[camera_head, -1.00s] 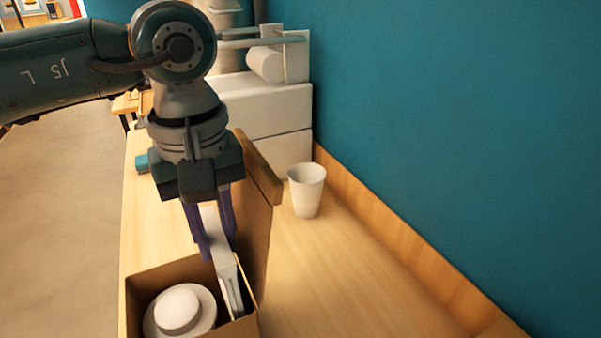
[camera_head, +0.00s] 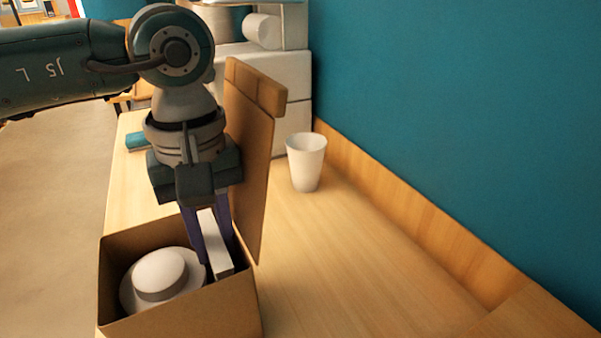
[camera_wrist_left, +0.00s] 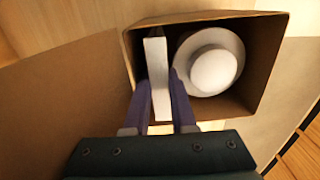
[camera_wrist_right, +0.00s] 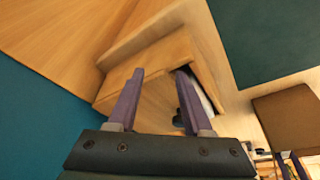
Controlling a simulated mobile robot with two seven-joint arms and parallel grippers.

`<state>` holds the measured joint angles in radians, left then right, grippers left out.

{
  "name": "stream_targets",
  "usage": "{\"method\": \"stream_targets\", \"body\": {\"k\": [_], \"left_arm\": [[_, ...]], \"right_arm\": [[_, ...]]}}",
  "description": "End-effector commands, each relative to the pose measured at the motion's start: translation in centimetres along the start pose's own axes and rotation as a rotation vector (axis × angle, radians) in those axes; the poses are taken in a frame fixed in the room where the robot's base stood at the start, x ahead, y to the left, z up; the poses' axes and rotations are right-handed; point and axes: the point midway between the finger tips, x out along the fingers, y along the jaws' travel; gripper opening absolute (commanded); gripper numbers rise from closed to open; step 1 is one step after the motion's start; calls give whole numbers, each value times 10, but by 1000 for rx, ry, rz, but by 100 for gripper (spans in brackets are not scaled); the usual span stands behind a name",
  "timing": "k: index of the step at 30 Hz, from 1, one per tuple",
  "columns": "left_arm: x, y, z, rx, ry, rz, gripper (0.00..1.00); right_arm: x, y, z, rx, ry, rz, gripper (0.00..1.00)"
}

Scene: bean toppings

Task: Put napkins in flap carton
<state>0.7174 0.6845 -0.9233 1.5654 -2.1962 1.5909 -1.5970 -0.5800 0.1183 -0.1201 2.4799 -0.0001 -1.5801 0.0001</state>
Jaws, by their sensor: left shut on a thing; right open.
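The brown flap carton (camera_head: 190,306) stands open at the lower left of the head view, its tall flap (camera_head: 253,130) raised on the right side. My left gripper (camera_head: 214,250) is shut on a white napkin pack (camera_head: 222,262), held upright partly inside the carton. In the left wrist view the napkin pack (camera_wrist_left: 158,77) is between the fingers, next to a round white lidded thing (camera_wrist_left: 213,68) in the carton. That round thing (camera_head: 158,274) also shows in the head view. My right gripper (camera_wrist_right: 158,85) is open and empty, seen only in its own wrist view.
A white cup (camera_head: 306,162) stands on the wooden counter (camera_head: 345,265) right of the carton. White box-like equipment (camera_head: 270,80) stands behind the flap. A teal wall and wooden ledge bound the right.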

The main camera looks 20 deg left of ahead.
Motion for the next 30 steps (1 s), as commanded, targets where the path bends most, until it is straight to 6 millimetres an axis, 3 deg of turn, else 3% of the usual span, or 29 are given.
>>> {"method": "stream_targets", "body": {"k": [14,15,21,24,30], "left_arm": [[6,1,0,1,-1,4,0],[6,1,0,1,-1,4,26],[6,1,0,2,-1,4,49],[6,1,1,2,-2,4,59],[5,2,1,2,-2,5,59]], "right_arm": [[6,0,2,0,0,0,50],[6,0,2,0,0,0,50],[6,0,2,0,0,0,50],[6,0,2,0,0,0,50],[6,0,2,0,0,0,50]]}}
